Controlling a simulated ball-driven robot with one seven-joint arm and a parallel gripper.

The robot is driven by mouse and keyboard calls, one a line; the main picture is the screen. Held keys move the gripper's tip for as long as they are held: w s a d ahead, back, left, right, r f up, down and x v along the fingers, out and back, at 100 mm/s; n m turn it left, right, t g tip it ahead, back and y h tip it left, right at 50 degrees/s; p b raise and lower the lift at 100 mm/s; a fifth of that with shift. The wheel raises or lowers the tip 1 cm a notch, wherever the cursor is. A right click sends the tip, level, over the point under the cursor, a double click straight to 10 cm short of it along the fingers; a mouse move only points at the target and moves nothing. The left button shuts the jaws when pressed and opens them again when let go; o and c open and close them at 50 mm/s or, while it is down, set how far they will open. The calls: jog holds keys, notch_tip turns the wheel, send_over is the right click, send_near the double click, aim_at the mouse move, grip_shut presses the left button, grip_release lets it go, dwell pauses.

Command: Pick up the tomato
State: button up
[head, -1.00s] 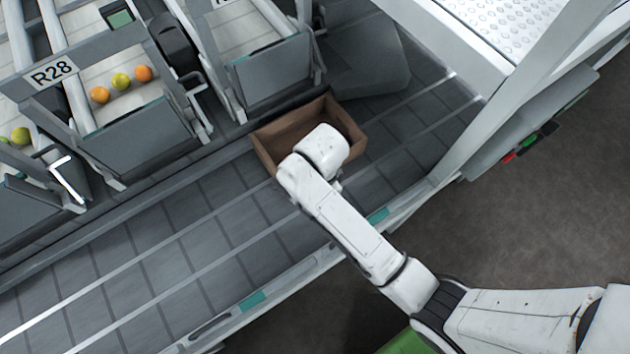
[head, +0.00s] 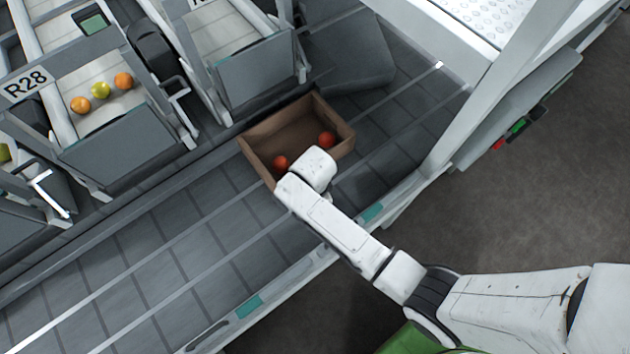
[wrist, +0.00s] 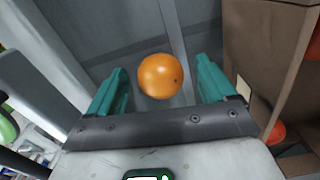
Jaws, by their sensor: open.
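An orange tomato (wrist: 160,76) shows in the wrist view, between the two teal fingers of my gripper (wrist: 162,68). The fingers are open, with a visible gap on each side of the tomato. Grey belt surface lies behind it; I cannot tell how far the tomato is from the fingertips in depth. In the head view my white wrist (head: 312,170) is at the near side of a brown box, and it hides the fingers and this tomato.
The brown box (head: 262,162) stands on the grey conveyor (head: 150,262) with red tomatoes (head: 281,162) inside. Its wall (wrist: 262,50) is close on the right in the wrist view. Chutes marked R28 (head: 26,84) hold orange and yellow-green tomatoes. The belt to the left is clear.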

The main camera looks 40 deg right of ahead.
jog(key=c, duration=0.8)
jog(key=shift+c, duration=0.2)
